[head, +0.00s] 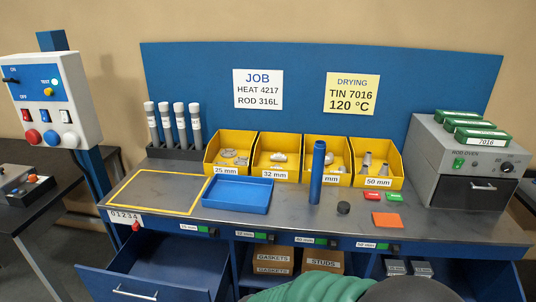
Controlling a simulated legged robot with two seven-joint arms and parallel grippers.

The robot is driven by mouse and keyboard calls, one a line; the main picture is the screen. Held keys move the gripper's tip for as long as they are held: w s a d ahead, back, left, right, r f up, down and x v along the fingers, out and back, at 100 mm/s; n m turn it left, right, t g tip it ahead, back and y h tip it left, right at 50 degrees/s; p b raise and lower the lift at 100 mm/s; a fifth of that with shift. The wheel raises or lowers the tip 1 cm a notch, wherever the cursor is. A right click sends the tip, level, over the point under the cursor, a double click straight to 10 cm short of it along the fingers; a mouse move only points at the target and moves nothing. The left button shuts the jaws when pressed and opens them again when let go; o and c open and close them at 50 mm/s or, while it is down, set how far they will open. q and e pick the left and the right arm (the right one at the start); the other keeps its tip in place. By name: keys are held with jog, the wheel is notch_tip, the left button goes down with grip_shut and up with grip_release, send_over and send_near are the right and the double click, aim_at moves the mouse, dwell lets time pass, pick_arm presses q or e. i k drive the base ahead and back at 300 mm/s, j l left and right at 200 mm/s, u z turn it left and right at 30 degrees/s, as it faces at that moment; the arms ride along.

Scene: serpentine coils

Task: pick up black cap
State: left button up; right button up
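The black cap (343,208) is a small, short dark cylinder. In the head view it lies on the grey top of the blue workbench (270,225), right of centre towards the front. It stands apart from the things around it, just right of the foot of an upright blue tube (317,175). No gripper touches it. Neither my left nor my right gripper can be made out in the head view.
An orange square (386,220) and small red (371,196) and green (394,196) pieces lie right of the cap. A blue tray (238,208) lies left. Yellow bins (377,182) line the back. A grey oven (462,165) stands right. The left drawer (138,287) is open.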

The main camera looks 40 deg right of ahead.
aim_at(343, 207)
jog(key=z, duration=0.4)
jog(key=l+z, duration=0.1)
jog(key=z, duration=0.7)
jog(key=l+z, duration=0.1)
jog(key=z, duration=0.3)
